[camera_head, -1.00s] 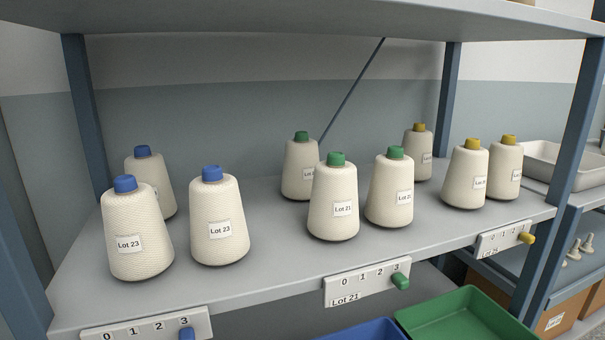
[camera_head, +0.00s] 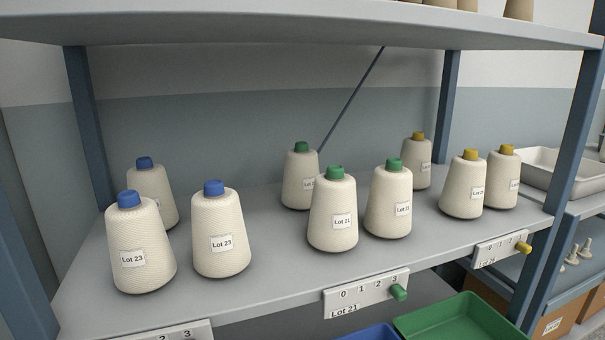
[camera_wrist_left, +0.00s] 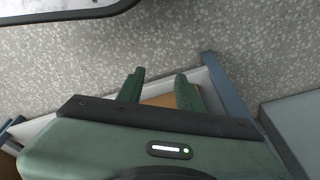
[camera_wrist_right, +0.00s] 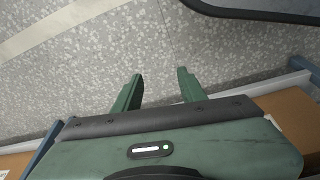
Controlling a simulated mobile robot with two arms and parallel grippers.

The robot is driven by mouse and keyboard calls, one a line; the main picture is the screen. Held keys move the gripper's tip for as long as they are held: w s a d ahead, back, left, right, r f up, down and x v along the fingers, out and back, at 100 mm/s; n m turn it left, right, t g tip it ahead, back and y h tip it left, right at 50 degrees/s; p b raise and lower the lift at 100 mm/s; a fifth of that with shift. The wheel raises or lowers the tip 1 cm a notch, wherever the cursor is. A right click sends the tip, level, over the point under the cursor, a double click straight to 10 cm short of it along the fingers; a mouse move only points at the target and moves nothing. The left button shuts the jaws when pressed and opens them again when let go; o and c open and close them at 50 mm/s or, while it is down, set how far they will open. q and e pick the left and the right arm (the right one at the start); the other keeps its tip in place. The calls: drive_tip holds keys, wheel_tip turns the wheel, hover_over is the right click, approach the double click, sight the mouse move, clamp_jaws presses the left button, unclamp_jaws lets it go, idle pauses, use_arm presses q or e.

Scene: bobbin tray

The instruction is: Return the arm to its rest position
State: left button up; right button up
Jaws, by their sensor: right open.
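Neither arm shows in the head view. In the left wrist view my left gripper (camera_wrist_left: 160,76) has its two green fingers apart, with nothing between them but a brown box and pale edge beyond. In the right wrist view my right gripper (camera_wrist_right: 160,76) is open and empty above the speckled floor (camera_wrist_right: 215,60). In the head view, cones with blue caps (camera_head: 220,235), green caps (camera_head: 332,215) and yellow caps (camera_head: 463,188) stand upright in groups on the grey shelf (camera_head: 270,285).
Counter plates with coloured pegs line the shelf's front edge, one marked Lot 21 (camera_head: 365,293). A green bin (camera_head: 455,318) and a blue bin (camera_head: 372,334) sit below. A white tray (camera_head: 560,172) stands at right. An upper shelf (camera_head: 300,24) overhangs the cones.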

use_arm(q)
drive_tip(key=s+a+f+p, duration=0.1)
drive_tip(key=s+f+p, duration=0.1)
drive_tip(key=s+p, duration=0.5)
drive_tip(key=s+a+f+g+p, duration=0.1)
drive_tip(key=s+a+f+p, duration=0.1)
drive_tip(key=s+p, duration=0.5)
drive_tip(key=s, duration=0.3)
drive_tip(key=shift+s, duration=0.2)
use_arm(e)
drive_tip(key=s+d+f, duration=0.1)
drive_tip(key=s+f, duration=0.1)
drive_tip(key=s, duration=0.6)
drive_tip(key=s+d+f+g, duration=0.1)
drive_tip(key=s+d+f, duration=0.1)
drive_tip(key=s, duration=0.7)
drive_tip(key=shift+s+g, duration=0.25)
drive_tip(key=shift+g, duration=0.05)
